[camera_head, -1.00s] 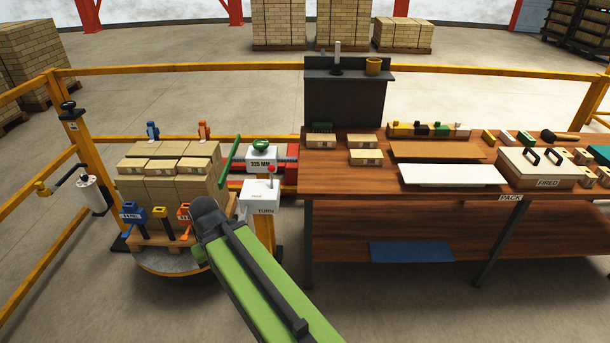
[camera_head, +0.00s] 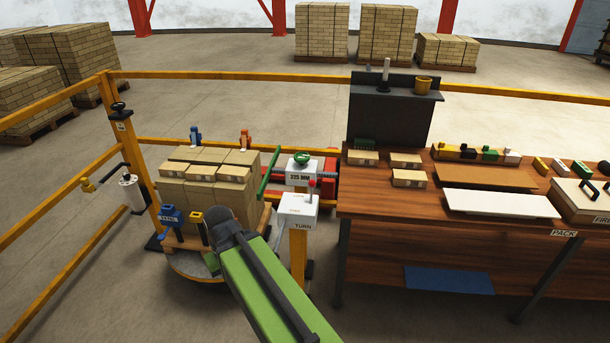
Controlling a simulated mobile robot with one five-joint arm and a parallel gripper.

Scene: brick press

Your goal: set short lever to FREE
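A short lever with a red knob (camera_head: 312,183) stands on top of a white box (camera_head: 298,208) marked TURN, on a yellow post. Small lettering on the box top is too small to read, so I cannot tell its setting. Behind it is a white box marked 325 MM (camera_head: 301,173) with a green knob. A long green lever (camera_head: 268,170) leans to its left. My green arm reaches up from the bottom edge, its dark end in front of the brick pallet, left of the TURN box. My gripper's fingers do not show.
Bricks (camera_head: 205,185) sit stacked on a pallet over a round turntable (camera_head: 190,264), with blue and yellow clamps in front. A wooden bench (camera_head: 385,205) stands close to the right of the TURN box. Yellow rails (camera_head: 60,94) enclose the left and back.

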